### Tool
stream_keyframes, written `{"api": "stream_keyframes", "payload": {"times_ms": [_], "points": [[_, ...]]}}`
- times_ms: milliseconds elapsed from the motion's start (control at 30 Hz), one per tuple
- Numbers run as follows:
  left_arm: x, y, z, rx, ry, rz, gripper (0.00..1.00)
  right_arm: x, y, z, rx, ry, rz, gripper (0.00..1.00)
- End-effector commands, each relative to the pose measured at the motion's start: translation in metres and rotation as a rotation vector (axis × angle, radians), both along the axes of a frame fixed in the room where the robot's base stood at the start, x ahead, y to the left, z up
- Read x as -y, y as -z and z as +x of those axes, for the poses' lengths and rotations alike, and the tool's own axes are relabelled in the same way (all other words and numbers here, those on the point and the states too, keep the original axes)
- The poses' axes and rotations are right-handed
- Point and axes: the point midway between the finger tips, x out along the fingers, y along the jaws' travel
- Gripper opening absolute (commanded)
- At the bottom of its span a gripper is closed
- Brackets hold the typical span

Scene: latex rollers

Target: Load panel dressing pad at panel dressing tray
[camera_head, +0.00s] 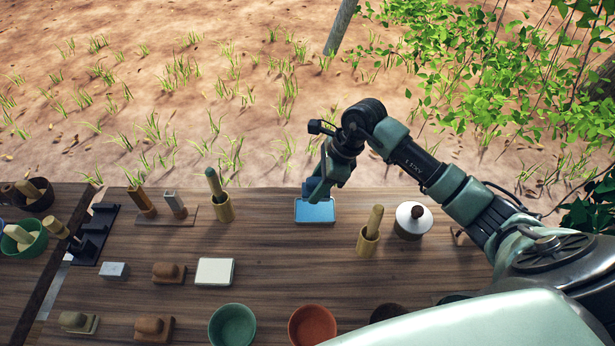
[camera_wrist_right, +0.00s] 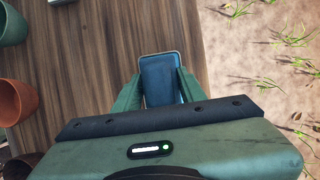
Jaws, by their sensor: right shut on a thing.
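The blue panel dressing tray (camera_head: 316,218) lies flat near the far edge of the wooden table, with a lighter blue inside. My right gripper (camera_head: 318,192) reaches down over the tray's far side. It is shut on a small dark blue block, likely the dressing pad (camera_head: 309,187). In the right wrist view the two green fingers (camera_wrist_right: 161,92) stand on either side of blue surfaces, and the tray (camera_wrist_right: 160,57) shows beyond them. Pad and tray are hard to tell apart there. Whether the pad touches the tray is unclear. My left gripper is out of view.
A white block (camera_head: 215,272), green bowl (camera_head: 232,325) and orange bowl (camera_head: 312,326) are nearer.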

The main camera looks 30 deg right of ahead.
Motion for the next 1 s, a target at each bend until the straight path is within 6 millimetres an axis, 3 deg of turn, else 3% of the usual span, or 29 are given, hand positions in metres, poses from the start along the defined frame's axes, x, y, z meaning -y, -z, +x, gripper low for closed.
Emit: {"api": "stream_keyframes", "payload": {"times_ms": [100, 233, 433, 600, 1000], "points": [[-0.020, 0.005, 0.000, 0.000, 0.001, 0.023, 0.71, 0.000, 0.008, 0.000, -0.001, 0.001, 0.001, 0.08], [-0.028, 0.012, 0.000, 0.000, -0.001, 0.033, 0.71, 0.000, 0.020, 0.000, -0.003, 0.002, 0.001, 0.08], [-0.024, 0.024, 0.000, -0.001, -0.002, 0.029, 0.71, -0.001, 0.042, 0.000, -0.002, 0.001, 0.002, 0.08], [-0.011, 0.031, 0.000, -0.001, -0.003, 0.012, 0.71, -0.001, 0.055, 0.000, -0.002, 0.000, 0.002, 0.08], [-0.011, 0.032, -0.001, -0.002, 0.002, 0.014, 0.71, 0.000, 0.058, 0.000, -0.001, 0.000, 0.000, 0.08]]}}
